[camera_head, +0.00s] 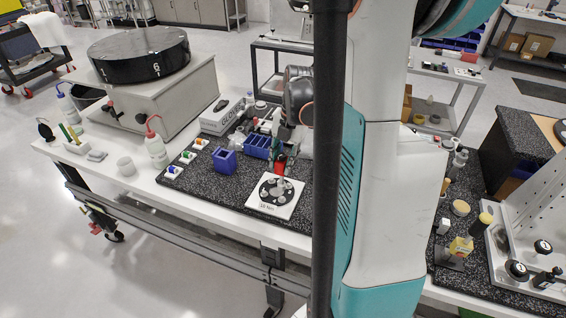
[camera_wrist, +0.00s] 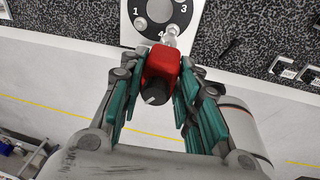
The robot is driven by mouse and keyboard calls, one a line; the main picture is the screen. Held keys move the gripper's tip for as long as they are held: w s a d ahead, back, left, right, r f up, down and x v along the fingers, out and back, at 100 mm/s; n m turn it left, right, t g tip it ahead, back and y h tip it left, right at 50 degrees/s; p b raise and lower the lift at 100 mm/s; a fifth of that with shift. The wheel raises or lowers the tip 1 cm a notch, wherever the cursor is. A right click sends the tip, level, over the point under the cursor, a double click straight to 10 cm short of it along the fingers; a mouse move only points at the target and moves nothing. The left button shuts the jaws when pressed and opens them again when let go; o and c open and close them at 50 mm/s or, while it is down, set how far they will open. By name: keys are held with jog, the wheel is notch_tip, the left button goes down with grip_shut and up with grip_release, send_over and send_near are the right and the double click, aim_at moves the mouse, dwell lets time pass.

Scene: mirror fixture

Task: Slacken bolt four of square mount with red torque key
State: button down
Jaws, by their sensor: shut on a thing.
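The square mount (camera_head: 292,198) is a white plate with a black disc on the dark speckled slab. In the wrist view its disc (camera_wrist: 181,14) shows the numbers 1, 3 and 4, with a light round bolt beside each of 1 and 3. My gripper (camera_wrist: 161,72) is shut on the red torque key (camera_wrist: 161,63), which has a black knob facing the camera. The key's metal tip (camera_wrist: 170,36) is by the number 4 and bolt four; I cannot tell whether it sits on the bolt. In the head view the red key (camera_head: 280,167) is just above the mount's back edge.
Blue bins (camera_head: 225,160) stand left of the mount on the slab. The slab's front edge and white table edge (camera_head: 215,212) lie close to the mount.

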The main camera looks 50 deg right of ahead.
jog(key=shift+r+p, duration=0.65)
jog(key=shift+p, duration=0.2)
jog(key=shift+f, duration=0.2)
jog(key=b, duration=0.5)
send_over(283, 184)
jog(key=shift+w+d+f, duration=0.1)
jog(key=shift+f, duration=1.25)
jog(key=shift+w+f, duration=0.1)
jog(key=shift+f, duration=1.2)
jog(key=shift+f+b, duration=0.75)
jog(key=shift+b, duration=0.25)
jog(key=shift+n+g+b, duration=0.4)
jog(key=shift+n+g, duration=0.1)
jog(key=shift+n, duration=2)
